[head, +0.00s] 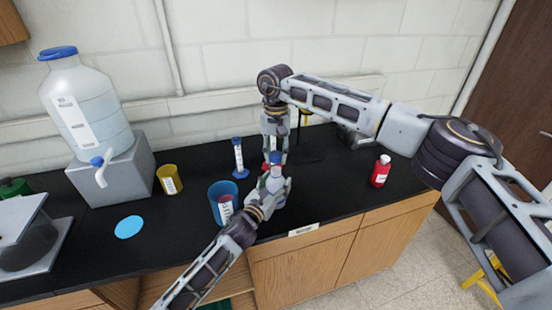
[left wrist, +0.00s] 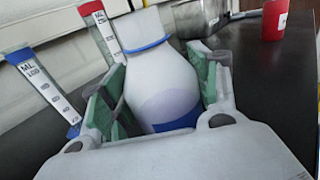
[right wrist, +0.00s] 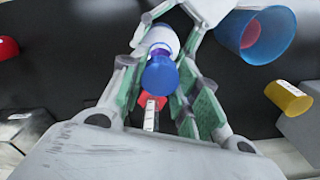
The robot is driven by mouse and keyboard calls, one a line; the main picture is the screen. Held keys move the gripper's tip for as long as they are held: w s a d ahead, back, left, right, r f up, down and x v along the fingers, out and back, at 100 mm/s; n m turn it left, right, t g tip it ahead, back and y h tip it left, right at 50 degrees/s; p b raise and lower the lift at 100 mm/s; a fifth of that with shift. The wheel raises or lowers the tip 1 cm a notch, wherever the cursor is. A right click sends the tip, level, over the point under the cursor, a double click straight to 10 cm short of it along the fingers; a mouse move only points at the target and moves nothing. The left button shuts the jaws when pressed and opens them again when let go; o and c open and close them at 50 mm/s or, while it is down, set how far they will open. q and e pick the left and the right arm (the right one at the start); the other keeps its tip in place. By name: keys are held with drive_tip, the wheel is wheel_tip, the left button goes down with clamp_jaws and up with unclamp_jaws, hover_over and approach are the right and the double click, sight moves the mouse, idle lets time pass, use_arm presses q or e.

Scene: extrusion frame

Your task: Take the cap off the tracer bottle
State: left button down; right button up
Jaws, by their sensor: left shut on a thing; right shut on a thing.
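The tracer bottle (left wrist: 160,85) is white with a blue ring at its neck and a blue band low down. My left gripper (head: 271,187) is shut around its body and holds it upright or nearly so, over the front of the bench. The blue cap (right wrist: 160,76) is between the green-padded fingers of my right gripper (right wrist: 163,88), which is shut on it from above. The cap also shows in the head view (head: 276,158), in line above the bottle.
A blue-based cylinder (head: 239,160) and a partly hidden red-based cylinder (left wrist: 100,30) stand close behind. A blue beaker (head: 217,191) and yellow cup (head: 169,180) are left, and a red bottle (head: 381,172) right. The bench (head: 325,190) is clear between the grippers and the red bottle.

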idle(0.3)
use_arm(q)
drive_tip(key=shift+c, duration=1.6)
unclamp_jaws()
drive_tip(key=shift+s+a, duration=0.1)
drive_tip(key=shift+s, duration=0.05)
drive_tip(key=shift+v, duration=5.85)
